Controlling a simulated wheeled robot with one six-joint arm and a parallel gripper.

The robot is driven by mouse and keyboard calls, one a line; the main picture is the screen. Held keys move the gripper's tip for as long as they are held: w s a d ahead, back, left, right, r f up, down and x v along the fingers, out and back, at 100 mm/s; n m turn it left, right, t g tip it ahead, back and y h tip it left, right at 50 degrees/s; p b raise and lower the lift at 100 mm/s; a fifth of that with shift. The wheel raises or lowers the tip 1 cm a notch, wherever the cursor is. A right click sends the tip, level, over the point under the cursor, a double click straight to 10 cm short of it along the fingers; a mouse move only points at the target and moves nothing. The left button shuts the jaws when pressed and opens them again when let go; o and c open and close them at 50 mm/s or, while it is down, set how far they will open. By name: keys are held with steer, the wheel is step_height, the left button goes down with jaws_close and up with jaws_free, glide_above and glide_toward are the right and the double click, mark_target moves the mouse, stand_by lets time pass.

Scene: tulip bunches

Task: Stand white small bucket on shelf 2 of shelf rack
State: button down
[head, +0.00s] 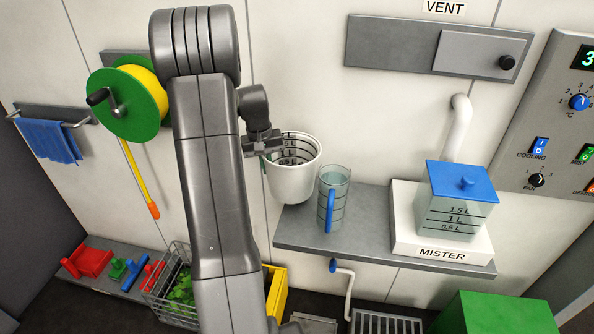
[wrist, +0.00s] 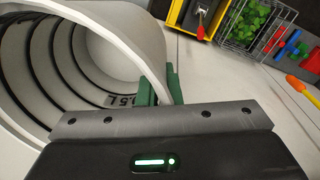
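The white small bucket (head: 293,180) with black level marks inside hangs upright or nearly so in the middle of the head view. My gripper (head: 268,153) is at its left rim. In the wrist view, the green fingertips (wrist: 160,88) sit on both sides of the bucket's wall (wrist: 125,28) and pinch it. The bucket looks empty inside. It overlaps the left end of the grey wall shelf in the picture; I cannot tell its gap from it. I see no shelf marked 2 and no clear shelf rack.
The grey wall shelf (head: 318,250) carries a clear jug (head: 334,185) close right of the bucket, and the mister (head: 440,250) with a blue-lidded tank (head: 458,205). A hose reel (head: 130,100) hangs left. A wire basket (head: 160,300) and a yellow bin (head: 277,290) stand low.

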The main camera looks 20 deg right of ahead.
mark_target(294, 162)
steer(key=shift+s+d+f+p, duration=0.2)
steer(key=shift+d+f+p, duration=0.3)
steer(key=shift+d, duration=0.8)
steer(key=shift+s+d+f+p, duration=0.3)
steer(key=shift+d+f, duration=0.4)
steer(key=shift+d, duration=0.55)
steer(key=shift+s+d+f+p, duration=0.1)
steer(key=shift+d+f+p, duration=0.45)
steer(key=shift+d, duration=0.75)
steer(key=shift+f, duration=0.2)
steer(key=c, duration=1.6)
jaws_free()
